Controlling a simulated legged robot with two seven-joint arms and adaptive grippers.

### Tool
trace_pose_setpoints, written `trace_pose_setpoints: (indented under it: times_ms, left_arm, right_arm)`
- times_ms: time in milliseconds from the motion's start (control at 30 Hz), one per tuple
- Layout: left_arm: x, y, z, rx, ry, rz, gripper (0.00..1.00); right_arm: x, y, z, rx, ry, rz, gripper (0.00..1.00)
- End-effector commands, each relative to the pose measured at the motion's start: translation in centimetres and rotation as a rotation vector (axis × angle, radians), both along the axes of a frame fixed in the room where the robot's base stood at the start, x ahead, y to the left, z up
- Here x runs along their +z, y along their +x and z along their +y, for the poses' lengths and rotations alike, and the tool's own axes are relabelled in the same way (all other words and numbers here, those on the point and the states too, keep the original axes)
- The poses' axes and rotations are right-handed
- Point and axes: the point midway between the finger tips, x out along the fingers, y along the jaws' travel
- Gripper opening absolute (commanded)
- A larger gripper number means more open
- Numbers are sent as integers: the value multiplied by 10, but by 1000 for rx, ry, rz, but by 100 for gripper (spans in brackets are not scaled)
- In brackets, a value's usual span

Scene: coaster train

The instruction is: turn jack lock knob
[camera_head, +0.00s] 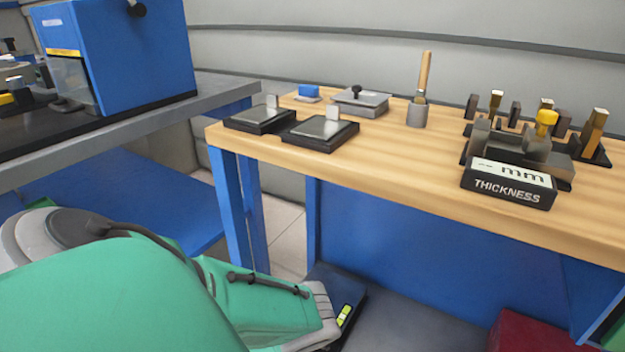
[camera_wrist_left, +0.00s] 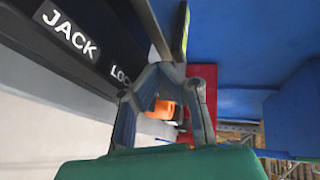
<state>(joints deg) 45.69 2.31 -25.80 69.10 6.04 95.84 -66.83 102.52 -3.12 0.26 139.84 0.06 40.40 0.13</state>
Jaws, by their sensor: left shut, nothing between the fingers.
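In the left wrist view, a dark panel with a white JACK label (camera_wrist_left: 70,34) and a partly covered second label reading "LOC" (camera_wrist_left: 120,74) runs along the upper left. My left gripper (camera_wrist_left: 165,68) is shut and empty, with its tips beside the panel edge. An orange piece (camera_wrist_left: 165,109) shows through the gap between its finger links; I cannot tell whether it is the lock knob. No lock knob is clearly visible. In the head view my green left arm reaches low in front of the bench, and its gripper cannot be made out. My right gripper is not in view.
A wooden bench (camera_head: 420,165) carries scales, a brush in a holder (camera_head: 417,115) and a THICKNESS gauge (camera_head: 507,186). A blue machine (camera_head: 130,55) stands on the grey table at left. A red box (camera_head: 540,335) sits low at right.

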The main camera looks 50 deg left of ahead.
Motion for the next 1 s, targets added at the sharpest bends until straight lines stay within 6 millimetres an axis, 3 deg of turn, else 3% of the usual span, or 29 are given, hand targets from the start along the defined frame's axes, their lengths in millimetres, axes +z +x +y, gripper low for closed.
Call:
trace_pose_setpoints:
  times_ms: [1000]
  left_arm:
    - [-1, 12, 5, 4, -6, -6, 0]
  right_arm:
    - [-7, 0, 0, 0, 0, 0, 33]
